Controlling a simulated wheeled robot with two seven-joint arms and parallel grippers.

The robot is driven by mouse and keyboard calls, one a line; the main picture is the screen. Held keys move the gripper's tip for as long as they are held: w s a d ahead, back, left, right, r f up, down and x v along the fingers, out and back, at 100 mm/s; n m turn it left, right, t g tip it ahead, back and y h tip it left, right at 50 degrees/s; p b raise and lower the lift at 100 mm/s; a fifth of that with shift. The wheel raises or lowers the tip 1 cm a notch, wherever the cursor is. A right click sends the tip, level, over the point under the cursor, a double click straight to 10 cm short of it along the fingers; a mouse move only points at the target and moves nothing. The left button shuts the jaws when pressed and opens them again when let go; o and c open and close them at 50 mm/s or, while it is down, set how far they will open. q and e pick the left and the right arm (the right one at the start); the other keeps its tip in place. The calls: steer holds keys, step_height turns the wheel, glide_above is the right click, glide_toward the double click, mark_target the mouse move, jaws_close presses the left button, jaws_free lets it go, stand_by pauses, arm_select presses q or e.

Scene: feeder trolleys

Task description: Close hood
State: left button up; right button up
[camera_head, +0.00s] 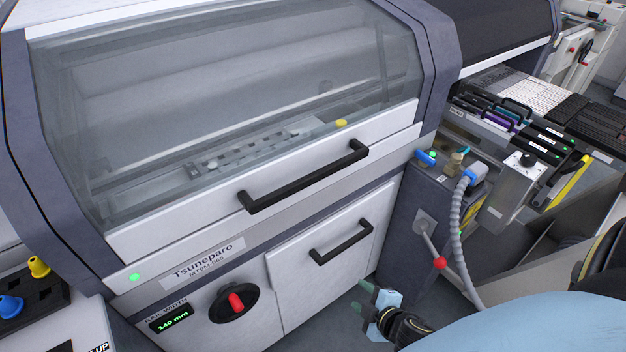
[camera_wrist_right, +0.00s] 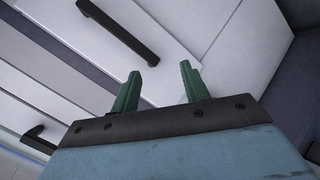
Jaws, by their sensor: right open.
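The clear hood (camera_head: 235,80) of the machine is down at the front. Its white lower bar carries a long black handle (camera_head: 305,178), and the bar appears to sit against the grey front strip. My right gripper (camera_head: 361,297) is low, in front of the lower cabinet door's right edge, well below the hood handle. Its green fingers (camera_wrist_right: 160,72) are spread and empty in the wrist view. That view also shows one black handle near the top and another at lower left, probably the hood's. My left gripper is not in view.
A white cabinet door (camera_head: 335,255) with its own black handle (camera_head: 341,241) is under the hood. A grey unit with a ribbed hose (camera_head: 457,235) and a red-knobbed lever (camera_head: 439,263) stands to the right, near my arm.

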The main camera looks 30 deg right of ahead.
steer(key=w+r+n+t, duration=0.3)
steer(key=w+r+n, duration=0.1)
steer(key=r, duration=0.9)
steer(key=n+t+y, duration=0.2)
steer(key=n+t, duration=0.2)
glide_toward(317, 179)
steer(key=w+p, duration=0.1)
steer(key=w, duration=0.2)
steer(key=w+p, duration=0.1)
steer(key=w, duration=0.3)
steer(key=w+a+p, duration=0.1)
steer(key=w, duration=0.2)
steer(key=shift+w+r, duration=0.15)
steer(key=shift+w, duration=0.25)
steer(key=shift+c, duration=0.4)
jaws_close()
